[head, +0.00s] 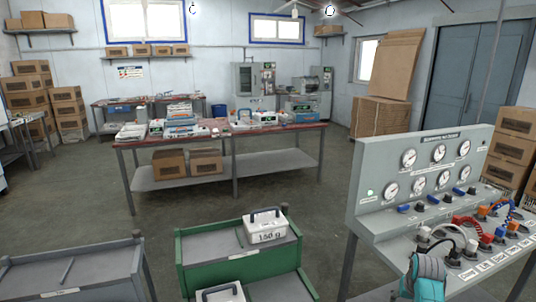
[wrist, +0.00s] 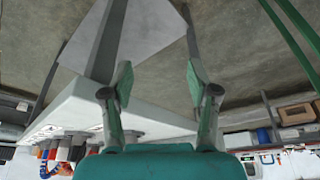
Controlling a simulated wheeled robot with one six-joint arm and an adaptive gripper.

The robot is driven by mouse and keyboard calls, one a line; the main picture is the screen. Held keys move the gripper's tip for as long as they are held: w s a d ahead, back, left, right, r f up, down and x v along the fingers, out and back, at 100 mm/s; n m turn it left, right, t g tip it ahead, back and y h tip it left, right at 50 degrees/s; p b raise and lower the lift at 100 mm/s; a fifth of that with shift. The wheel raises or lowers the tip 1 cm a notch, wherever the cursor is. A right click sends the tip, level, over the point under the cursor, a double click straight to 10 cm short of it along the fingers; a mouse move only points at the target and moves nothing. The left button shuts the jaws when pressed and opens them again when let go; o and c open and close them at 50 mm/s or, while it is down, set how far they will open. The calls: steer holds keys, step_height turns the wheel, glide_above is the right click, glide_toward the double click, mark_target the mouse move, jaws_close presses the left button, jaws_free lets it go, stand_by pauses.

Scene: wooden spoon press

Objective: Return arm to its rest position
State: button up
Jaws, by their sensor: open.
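My gripper (wrist: 158,84) is open in the wrist view, its two green-padded fingers spread apart with nothing between them. Bare concrete floor and a grey panel edge show beyond the fingers. In the head view a teal and grey part of my arm shows at the lower right, in front of the control desk (head: 402,160); the fingertips cannot be made out there. The desk's pale edge also shows close by on the left of the wrist view (wrist: 75,110).
The desk carries gauges, knobs and plugged cables (head: 470,232). A green cart (head: 190,262) with a white weight box (head: 266,230) marked 150 g stands left of it. A grey cart (head: 100,262) is at the lower left. A long worktable (head: 222,137) stands behind, with open floor between.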

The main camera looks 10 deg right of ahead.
steer(key=s+a+f+n+t, duration=0.1)
steer(key=s+a+f, duration=0.3)
steer(key=a+f, duration=0.3)
steer(key=s+a+f+n+t, duration=0.1)
steer(key=s+a+f+t, duration=0.15)
steer(key=a+f, duration=0.45)
steer(key=s+a+f+n+t, duration=0.1)
steer(key=s+a+f+t, duration=0.1)
steer(key=s+a, duration=1.1)
steer(key=s+a+r+n+t, duration=0.1)
steer(key=s+a+r, duration=0.3)
steer(key=s, duration=0.3)
steer(key=s+a+r+n+t, duration=0.1)
steer(key=s+a+r+t, duration=0.2)
steer(key=s, duration=0.4)
steer(key=s+a+r+t+y, duration=0.1)
steer(key=s+a+r, duration=0.1)
steer(key=s+r, duration=0.4)
steer(key=s+a+r+n+t+y, duration=0.1)
steer(key=s+a+r, duration=0.2)
steer(key=r, duration=0.9)
steer(key=s, duration=0.3)
steer(key=shift+s+a+n, duration=0.2)
steer(key=shift+s+n, duration=0.05)
steer(key=shift+n, duration=0.05)
